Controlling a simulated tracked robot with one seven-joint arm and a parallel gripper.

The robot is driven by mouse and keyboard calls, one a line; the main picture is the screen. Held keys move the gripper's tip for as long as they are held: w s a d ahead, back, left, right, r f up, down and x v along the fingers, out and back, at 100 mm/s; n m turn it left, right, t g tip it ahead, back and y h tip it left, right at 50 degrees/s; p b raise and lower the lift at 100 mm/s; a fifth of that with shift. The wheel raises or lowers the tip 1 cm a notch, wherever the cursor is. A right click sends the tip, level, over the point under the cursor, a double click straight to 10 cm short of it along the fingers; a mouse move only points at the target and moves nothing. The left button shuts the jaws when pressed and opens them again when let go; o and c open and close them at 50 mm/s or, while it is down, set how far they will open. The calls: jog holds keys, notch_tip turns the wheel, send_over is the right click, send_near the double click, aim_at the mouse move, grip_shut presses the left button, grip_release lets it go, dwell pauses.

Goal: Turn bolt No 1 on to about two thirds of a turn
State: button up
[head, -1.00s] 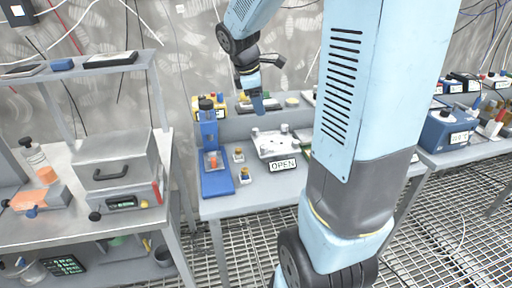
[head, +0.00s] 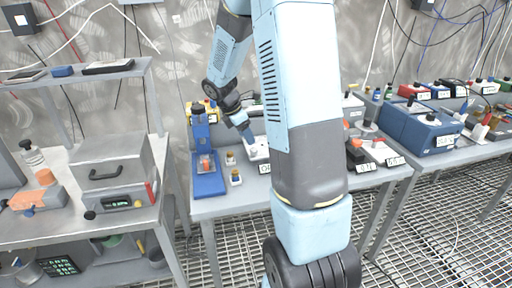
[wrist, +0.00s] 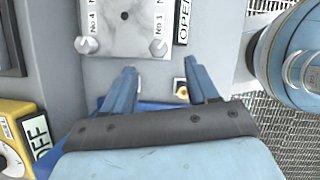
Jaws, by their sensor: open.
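A pale metal plate (wrist: 128,12) shows at the top of the wrist view, with a dark hole in it. Bolt No 1 (wrist: 158,47) is a small whitish head at the plate's right corner, beside its "No 1" label. Another bolt (wrist: 88,45) sits by the "No 4" label. My gripper (wrist: 160,67) is open and empty. Its two blue fingers are spread, with bolt No 1 past their tips, between them in the picture and apart from them. In the head view my gripper (head: 246,134) is at the plate (head: 259,149), which my arm mostly hides.
A blue stand (head: 208,183) is left of the plate, with small brass-topped pieces (head: 235,178) between. A yellow switch box (wrist: 14,112) marked OFF shows lower left in the wrist view. An OPEN sign (wrist: 183,20) borders the plate. A grey case (head: 115,160) stands on the left bench.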

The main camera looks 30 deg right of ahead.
aim_at(254, 149)
jog(key=x, duration=0.7)
jog(key=shift+s+f, duration=0.1)
jog(key=shift+f, duration=0.1)
jog(key=shift+c, duration=0.3)
